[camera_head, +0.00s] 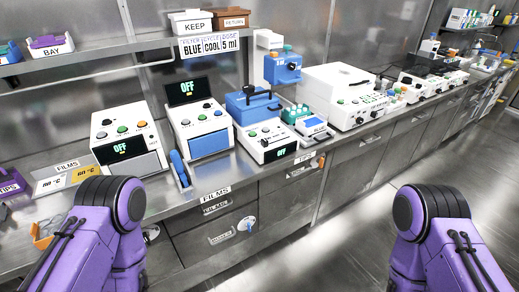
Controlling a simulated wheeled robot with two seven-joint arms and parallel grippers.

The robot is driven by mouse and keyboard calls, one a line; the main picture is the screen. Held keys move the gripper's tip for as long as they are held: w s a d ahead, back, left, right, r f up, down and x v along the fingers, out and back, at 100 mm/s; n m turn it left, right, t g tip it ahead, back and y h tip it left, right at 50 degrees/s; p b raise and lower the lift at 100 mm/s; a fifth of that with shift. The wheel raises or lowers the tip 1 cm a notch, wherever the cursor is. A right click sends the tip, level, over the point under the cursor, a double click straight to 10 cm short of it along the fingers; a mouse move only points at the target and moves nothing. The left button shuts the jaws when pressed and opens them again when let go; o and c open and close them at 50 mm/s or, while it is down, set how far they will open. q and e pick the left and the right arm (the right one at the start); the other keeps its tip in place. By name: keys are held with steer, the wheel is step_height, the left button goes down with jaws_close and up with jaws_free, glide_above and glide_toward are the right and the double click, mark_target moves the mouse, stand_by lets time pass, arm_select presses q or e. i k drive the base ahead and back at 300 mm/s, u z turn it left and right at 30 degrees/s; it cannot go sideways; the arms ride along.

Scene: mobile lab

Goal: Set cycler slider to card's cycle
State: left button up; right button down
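The card (209,45) hangs on the shelf edge and reads "BLUE", "COOL" and "5 ml" under small headings, the middle one seemingly "CYCLE". Several white bench machines could be the cycler. One has a blue handled lid (253,104) and a front panel (266,141) with small dark controls and a green "OFF" display. Another (201,128) has a raised "OFF" screen and round buttons. A third (125,138) has buttons above an "OFF" display. I cannot make out a slider or its setting. My purple arms enter at lower left and lower right; neither gripper shows.
The steel bench (350,135) runs to the far right with more machines. A "KEEP" bin (192,22) and a "RETURN" bin (233,18) stand on the shelf. A blue-and-white dispenser-like device (283,67) stands behind. Drawers (222,232) lie below; the floor (350,225) is clear.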

mark_target(264, 143)
steer(key=k, duration=0.2)
steer(key=u, duration=1.1)
steer(key=i, duration=0.85)
steer(key=z, duration=1.9)
